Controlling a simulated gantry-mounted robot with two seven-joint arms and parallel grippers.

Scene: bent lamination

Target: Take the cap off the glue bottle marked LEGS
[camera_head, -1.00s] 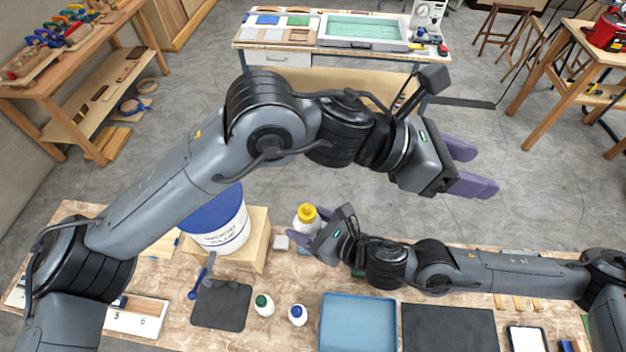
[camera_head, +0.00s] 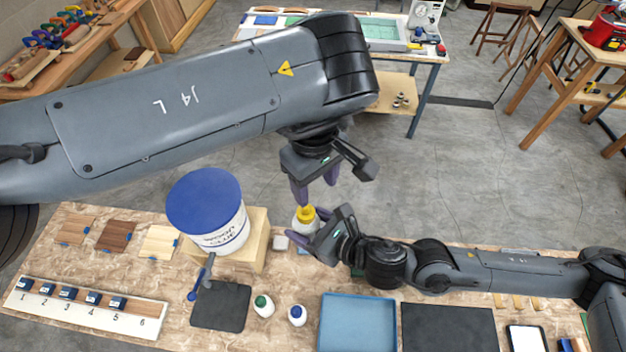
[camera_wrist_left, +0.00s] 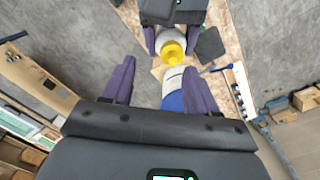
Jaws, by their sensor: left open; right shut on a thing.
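A white bottle with a yellow cap (camera_head: 306,213) is held by my right gripper (camera_head: 314,230), which is shut on it just above the bench. Its label cannot be read. In the left wrist view the yellow cap (camera_wrist_left: 172,53) shows at the top middle, with the right gripper's fingers on both sides of the white bottle below the cap. My left gripper (camera_head: 314,197) is open, pointing down, a little above the cap and not visibly around it. Its two purple fingers (camera_wrist_left: 160,88) are spread with nothing between them.
A large blue-lidded bucket (camera_head: 210,212) stands on a wooden block just left of the bottle. A green-capped bottle (camera_head: 263,306), a blue-capped bottle (camera_head: 297,315), a dark mat (camera_head: 220,307) and a blue tray (camera_head: 358,325) lie nearer the front.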

